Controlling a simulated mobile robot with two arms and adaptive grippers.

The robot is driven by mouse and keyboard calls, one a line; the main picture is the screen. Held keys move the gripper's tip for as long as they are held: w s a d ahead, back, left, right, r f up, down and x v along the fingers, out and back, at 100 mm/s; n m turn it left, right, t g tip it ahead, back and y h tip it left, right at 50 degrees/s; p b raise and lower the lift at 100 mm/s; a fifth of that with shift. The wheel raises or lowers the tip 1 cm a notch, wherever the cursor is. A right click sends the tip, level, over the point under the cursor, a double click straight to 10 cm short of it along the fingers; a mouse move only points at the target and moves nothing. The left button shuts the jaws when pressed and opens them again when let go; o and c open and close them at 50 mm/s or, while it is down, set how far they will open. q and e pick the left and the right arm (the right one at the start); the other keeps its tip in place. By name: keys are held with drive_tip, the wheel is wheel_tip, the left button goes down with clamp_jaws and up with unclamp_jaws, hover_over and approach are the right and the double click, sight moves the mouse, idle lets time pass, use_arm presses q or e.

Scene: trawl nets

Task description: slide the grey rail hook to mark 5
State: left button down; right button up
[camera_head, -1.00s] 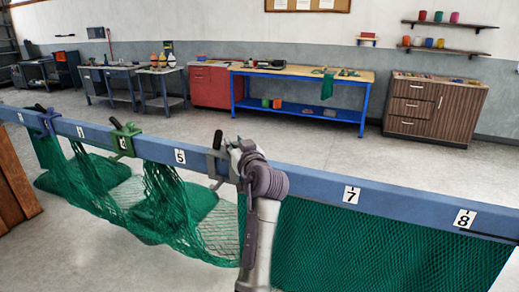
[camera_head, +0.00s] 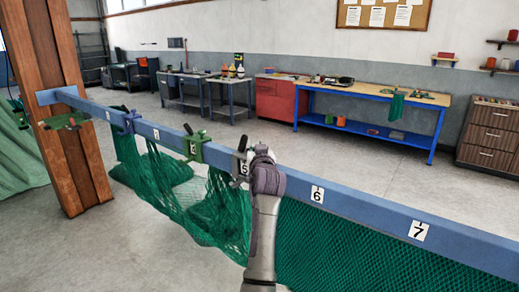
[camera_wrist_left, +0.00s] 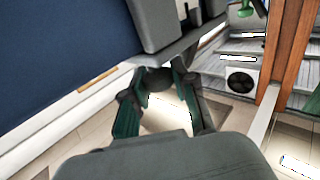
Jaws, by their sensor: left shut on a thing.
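The grey rail hook (camera_head: 236,166) sits on the blue rail (camera_head: 370,206), with the mark 5 label (camera_head: 243,169) showing through or right beside it. My left gripper (camera_head: 262,168) reaches up from below on the hook's right side and is shut on it. In the left wrist view, the fingers (camera_wrist_left: 160,92) close around a dark part of the hook below its grey body (camera_wrist_left: 157,22). The exact contact is partly hidden by the gripper. My right gripper is in neither current view.
A green hook (camera_head: 193,148) stands left along the rail at mark 4, and a purple hook (camera_head: 130,121) further left. Green net (camera_head: 215,205) hangs below the rail. Mark 6 (camera_head: 317,194) and mark 7 (camera_head: 418,231) are to the right. A wooden post (camera_head: 65,110) stands at the left.

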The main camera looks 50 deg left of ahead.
use_arm(q)
drive_tip(key=shift+s+a+r, duration=0.1)
drive_tip(key=shift+r, duration=0.15)
drive_tip(key=c, duration=1.3)
unclamp_jaws()
drive_tip(key=shift+o, duration=1.4)
drive_tip(key=shift+a+f, duration=0.1)
drive_tip(key=shift+a, duration=0.05)
drive_tip(key=shift+o, duration=0.4)
drive_tip(key=shift+a+f, duration=0.15)
drive_tip(key=shift+d, duration=0.4)
drive_tip(key=v, duration=1.1)
drive_tip(key=shift+s, duration=0.15)
